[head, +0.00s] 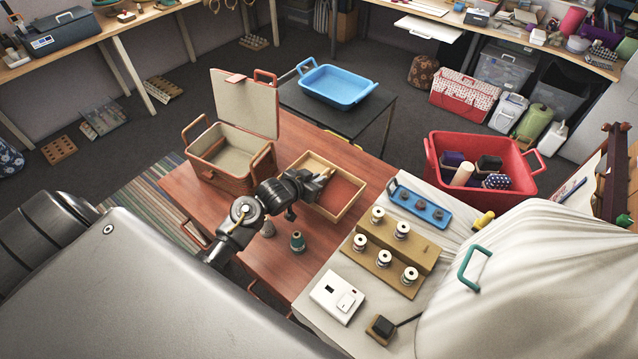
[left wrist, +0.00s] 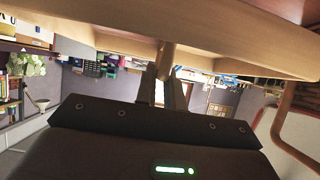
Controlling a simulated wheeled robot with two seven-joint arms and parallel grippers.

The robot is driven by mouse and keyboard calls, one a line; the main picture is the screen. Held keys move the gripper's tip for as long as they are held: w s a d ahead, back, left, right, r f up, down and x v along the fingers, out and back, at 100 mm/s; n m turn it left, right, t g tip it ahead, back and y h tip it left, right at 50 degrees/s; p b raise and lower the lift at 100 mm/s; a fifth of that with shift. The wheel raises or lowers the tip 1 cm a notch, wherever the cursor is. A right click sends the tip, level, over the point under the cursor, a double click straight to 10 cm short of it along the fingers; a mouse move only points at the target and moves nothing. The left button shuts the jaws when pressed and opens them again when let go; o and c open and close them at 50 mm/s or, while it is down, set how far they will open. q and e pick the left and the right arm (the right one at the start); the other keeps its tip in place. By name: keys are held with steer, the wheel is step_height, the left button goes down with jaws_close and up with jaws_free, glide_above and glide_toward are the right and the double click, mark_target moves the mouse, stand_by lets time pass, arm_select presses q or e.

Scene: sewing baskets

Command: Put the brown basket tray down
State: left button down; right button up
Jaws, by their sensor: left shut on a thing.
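The brown basket tray (head: 345,191) is a shallow wooden box with a reddish-brown floor. In the head view it is over the reddish wooden table, right of the open brown basket (head: 222,158). My left gripper (head: 318,182) is shut on the tray at its left side. In the left wrist view the tray's pale wooden wall (left wrist: 100,36) crosses the top, with the gripper fingers (left wrist: 165,88) close against it. I cannot tell whether the tray touches the table. My right gripper is not in view.
Two thread spools (head: 297,241) stand on the table (head: 262,262) in front of the tray. A pale cloth-covered surface with a spool rack (head: 398,255) lies to the right. A red bin (head: 482,152) and a blue tray (head: 337,85) stand beyond.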

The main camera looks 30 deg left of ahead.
arm_select(q)
steer(key=shift+w+f, duration=1)
steer(key=shift+f, duration=0.2)
step_height(320, 180, down, 2)
steer(key=shift+f+p, duration=0.1)
steer(key=shift+p, duration=0.35)
steer(key=shift+f, duration=0.45)
steer(key=shift+f, duration=0.2)
steer(key=c, duration=1.5)
jaws_free()
